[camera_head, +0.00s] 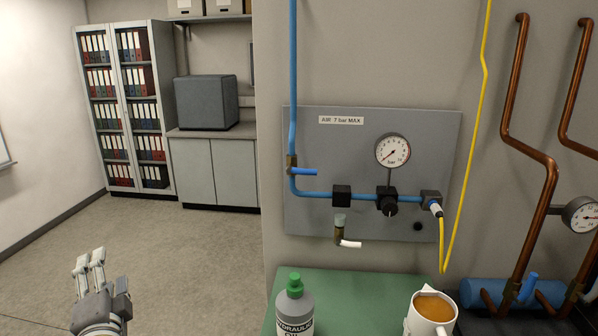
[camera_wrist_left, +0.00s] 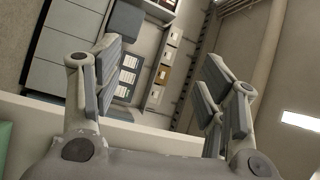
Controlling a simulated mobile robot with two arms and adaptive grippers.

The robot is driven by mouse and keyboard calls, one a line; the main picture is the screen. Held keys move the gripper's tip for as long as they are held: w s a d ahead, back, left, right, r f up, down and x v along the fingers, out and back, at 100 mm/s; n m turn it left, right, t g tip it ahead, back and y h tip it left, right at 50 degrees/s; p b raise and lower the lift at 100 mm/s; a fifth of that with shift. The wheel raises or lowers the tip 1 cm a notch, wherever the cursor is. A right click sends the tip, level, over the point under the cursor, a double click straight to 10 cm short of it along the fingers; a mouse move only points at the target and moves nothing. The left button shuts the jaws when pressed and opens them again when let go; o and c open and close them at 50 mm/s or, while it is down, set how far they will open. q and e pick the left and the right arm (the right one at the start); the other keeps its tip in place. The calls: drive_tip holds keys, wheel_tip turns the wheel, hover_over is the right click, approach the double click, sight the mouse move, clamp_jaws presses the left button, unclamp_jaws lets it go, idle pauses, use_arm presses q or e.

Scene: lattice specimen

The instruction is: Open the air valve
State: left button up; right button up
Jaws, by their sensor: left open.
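The air valve (camera_head: 291,161) is a small brass body on the vertical blue pipe at the left edge of a grey wall panel (camera_head: 325,225) labelled "AIR 7 bar MAX". Its blue lever (camera_head: 304,172) points right, crosswise to the vertical pipe. My left gripper (camera_head: 89,260) is at the lower left of the head view, well away from the valve, fingers pointing up. In the left wrist view its fingers (camera_wrist_left: 160,62) are spread with nothing between them. The valve does not show in that view. My right gripper is not in view.
A round gauge (camera_head: 392,151) and black knob (camera_head: 388,206) sit on the panel; a white lever (camera_head: 350,243) hangs below. A green bench top (camera_head: 340,290) in front carries a bottle (camera_head: 295,310) and a mug (camera_head: 430,312). Copper pipes (camera_head: 540,200) stand right. The floor at left is clear.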

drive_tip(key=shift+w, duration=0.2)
